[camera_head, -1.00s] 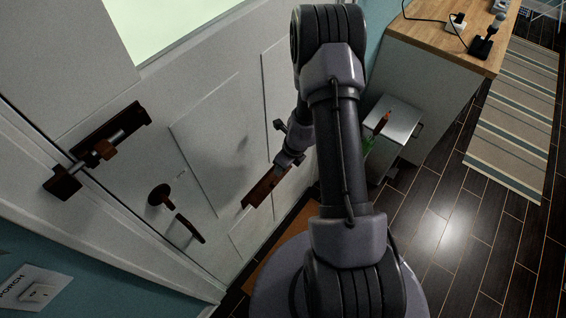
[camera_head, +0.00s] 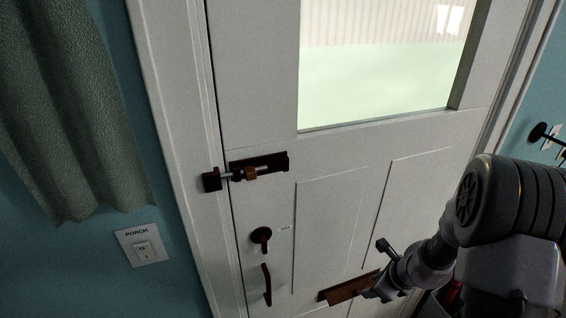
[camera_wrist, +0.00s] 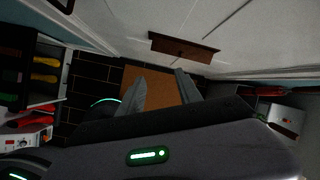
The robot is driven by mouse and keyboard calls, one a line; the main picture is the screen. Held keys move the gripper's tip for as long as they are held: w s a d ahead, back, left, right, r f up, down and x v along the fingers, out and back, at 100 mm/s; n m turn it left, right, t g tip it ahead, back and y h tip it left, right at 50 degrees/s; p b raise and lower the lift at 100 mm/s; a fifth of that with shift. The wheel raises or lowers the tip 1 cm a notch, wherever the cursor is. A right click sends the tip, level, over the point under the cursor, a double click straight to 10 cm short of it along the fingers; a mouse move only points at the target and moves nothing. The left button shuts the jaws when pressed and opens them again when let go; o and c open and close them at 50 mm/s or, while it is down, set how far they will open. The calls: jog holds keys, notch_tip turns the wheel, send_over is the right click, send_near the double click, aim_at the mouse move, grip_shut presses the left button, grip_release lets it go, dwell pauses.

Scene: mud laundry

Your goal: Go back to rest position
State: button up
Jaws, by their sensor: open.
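My gripper (camera_head: 374,290) shows at the lower right of the head view, in front of the white door (camera_head: 340,215). It overlaps the brown mail-slot plate (camera_head: 340,289) in that view, and I cannot tell there whether it touches. In the wrist view my gripper (camera_wrist: 163,90) has its two fingers apart with nothing between them. The orange-brown doormat (camera_wrist: 158,80) lies beyond the fingers, and the plate (camera_wrist: 184,47) shows apart from them.
The door has a bolt (camera_head: 258,167), a round knob (camera_head: 261,235) and a pull handle (camera_head: 267,284). A light switch (camera_head: 142,247) and a curtain (camera_head: 72,110) are at left. Coloured items (camera_wrist: 44,70) stand in a rack at the wrist view's left; a metal box (camera_wrist: 287,120) is at right.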

jog(key=s+a+r+n+t+y+b, duration=0.1)
jog(key=s+a+r+n+b, duration=0.15)
jog(key=a+r+n, duration=0.3)
jog(key=s+a+r+n+y+b, duration=0.1)
jog(key=s+a+r+n+b, duration=0.1)
jog(key=a+r+n+b, duration=0.3)
jog(key=s+a+r+n+h+b, duration=0.1)
jog(key=s+a+n+b, duration=0.1)
jog(key=s+n, duration=0.4)
jog(key=s+a+r+n+h+b, duration=0.1)
jog(key=s+n+b, duration=0.4)
jog(key=s, duration=0.8)
jog(key=shift+a+n, duration=0.35)
jog(key=shift+a, duration=0.35)
jog(key=shift+w+r, duration=0.1)
jog(key=shift+w, duration=0.05)
